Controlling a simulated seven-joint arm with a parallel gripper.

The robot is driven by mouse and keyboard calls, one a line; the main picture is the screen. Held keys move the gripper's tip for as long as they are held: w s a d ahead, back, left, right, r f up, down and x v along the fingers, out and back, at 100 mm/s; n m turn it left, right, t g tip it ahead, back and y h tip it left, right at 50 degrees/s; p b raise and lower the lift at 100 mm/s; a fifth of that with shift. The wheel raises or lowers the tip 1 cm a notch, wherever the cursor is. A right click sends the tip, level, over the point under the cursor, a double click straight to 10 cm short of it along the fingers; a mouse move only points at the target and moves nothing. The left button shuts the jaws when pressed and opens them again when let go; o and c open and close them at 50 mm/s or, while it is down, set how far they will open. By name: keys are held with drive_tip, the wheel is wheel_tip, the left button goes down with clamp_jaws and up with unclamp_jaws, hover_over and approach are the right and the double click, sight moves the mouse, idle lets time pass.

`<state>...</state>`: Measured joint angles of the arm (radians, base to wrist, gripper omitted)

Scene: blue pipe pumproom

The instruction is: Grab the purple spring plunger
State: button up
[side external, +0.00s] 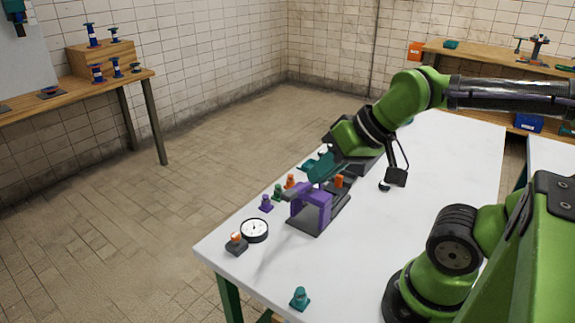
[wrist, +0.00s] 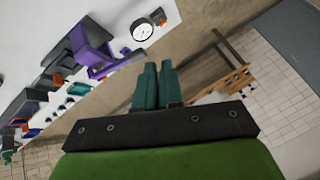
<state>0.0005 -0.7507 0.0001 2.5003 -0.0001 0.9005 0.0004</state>
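A small purple plunger (side external: 265,203) stands upright near the far edge of the white table, just behind the dial gauge in the side view. In the wrist view, I cannot clearly separate it from other purple parts. My gripper (side external: 318,170) is above the table, over the purple bracket and to the right of the plunger, not touching the plunger. Its two teal fingers are close together with nothing visible between them in the wrist view (wrist: 158,64).
A larger purple bracket (side external: 313,206) on a dark base stands close below my gripper. A green plunger (side external: 278,191) and an orange one (side external: 290,181) stand beside the purple one. A dial gauge (side external: 254,230) and an orange-topped part (side external: 236,243) lie nearer the corner. The table's right side is mostly clear.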

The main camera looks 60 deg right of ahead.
drive_tip(key=o, duration=0.9)
drive_tip(key=w+d+f+g, duration=0.1)
drive_tip(key=w, duration=0.2)
drive_tip(key=w+d+f+g, duration=0.1)
drive_tip(key=w, duration=0.3)
drive_tip(key=w+d+f+g, duration=0.1)
drive_tip(key=w+d, duration=0.1)
drive_tip(key=w, duration=0.1)
drive_tip(key=shift+w+g+h, duration=0.35)
drive_tip(key=shift+g+h, duration=0.05)
drive_tip(key=w+d+f+n+g+h, duration=0.1)
drive_tip(key=w+d+f+g, duration=0.3)
drive_tip(key=w, duration=0.6)
drive_tip(key=n, duration=0.1)
hover_over(266, 196)
drive_tip(key=shift+t, duration=0.3)
wheel_tip(266, 196, down, 10)
drive_tip(key=shift+r, duration=0.2)
drive_tip(key=shift+a+f, duration=0.1)
drive_tip(key=shift+f, duration=3.1)
